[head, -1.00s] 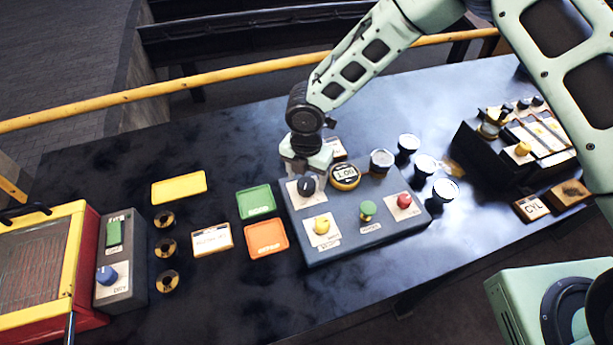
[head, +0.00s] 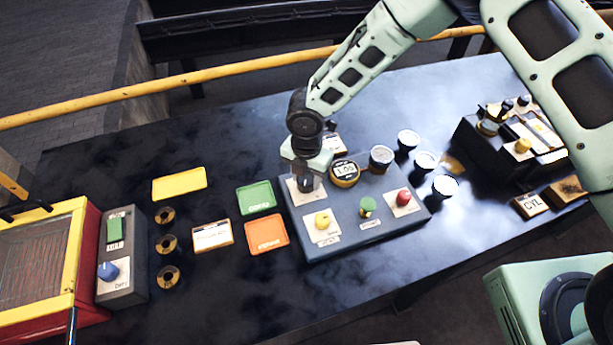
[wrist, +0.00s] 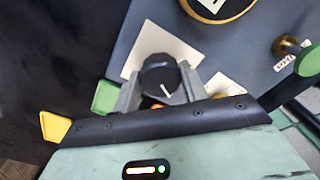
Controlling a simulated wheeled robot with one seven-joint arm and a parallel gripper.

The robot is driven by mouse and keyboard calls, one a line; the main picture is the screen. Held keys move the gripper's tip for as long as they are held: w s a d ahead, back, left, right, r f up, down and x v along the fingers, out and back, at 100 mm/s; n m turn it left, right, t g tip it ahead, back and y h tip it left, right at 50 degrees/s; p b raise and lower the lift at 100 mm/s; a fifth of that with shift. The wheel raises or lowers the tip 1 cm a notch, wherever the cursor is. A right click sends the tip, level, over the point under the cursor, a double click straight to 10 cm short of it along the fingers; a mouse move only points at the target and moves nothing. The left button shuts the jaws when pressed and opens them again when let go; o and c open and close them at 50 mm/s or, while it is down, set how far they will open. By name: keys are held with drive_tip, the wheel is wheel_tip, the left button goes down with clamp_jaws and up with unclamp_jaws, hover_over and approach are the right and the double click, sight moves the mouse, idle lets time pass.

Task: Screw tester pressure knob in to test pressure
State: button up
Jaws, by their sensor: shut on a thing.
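The grey tester box (head: 345,225) stands on the dark bench. Its black pressure knob (wrist: 160,76) is on a white plate at the box's upper left corner. My gripper (head: 306,181) points down over that plate and hides most of the knob in the head view. In the wrist view, my gripper's two grey fingers (wrist: 160,88) are shut on the black knob, one on each side. A white pointer line shows on the knob. The round yellow-rimmed digital gauge (head: 345,172) sits right beside my gripper; its digits are too small to read surely.
The box also carries a yellow knob (head: 322,220), a green knob (head: 367,204) and a red knob (head: 403,197). Several round gauges stand behind it, one here (head: 382,156). Green (head: 256,199) and orange trays (head: 266,234) lie left of the box. A yellow rail (head: 200,77) runs behind the bench.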

drive_tip(key=m+b, duration=0.2)
drive_tip(key=m, duration=0.1)
drive_tip(key=shift+f+b, duration=0.15)
drive_tip(key=shift+b, duration=0.25)
drive_tip(key=m+b, duration=0.2)
drive_tip(key=m, duration=0.2)
drive_tip(key=shift+b, duration=0.3)
drive_tip(key=m+b, duration=0.2)
drive_tip(key=m, duration=0.1)
drive_tip(key=shift+s, duration=0.1)
drive_tip(key=m+b, duration=0.2)
drive_tip(key=m, duration=0.2)
drive_tip(key=m+b, duration=0.2)
drive_tip(key=m, duration=0.2)
drive_tip(key=shift+m, duration=0.3)
drive_tip(key=shift+r+m+b, duration=0.2)
drive_tip(key=shift+m+b, duration=0.35)
drive_tip(key=shift+m, duration=1.15)
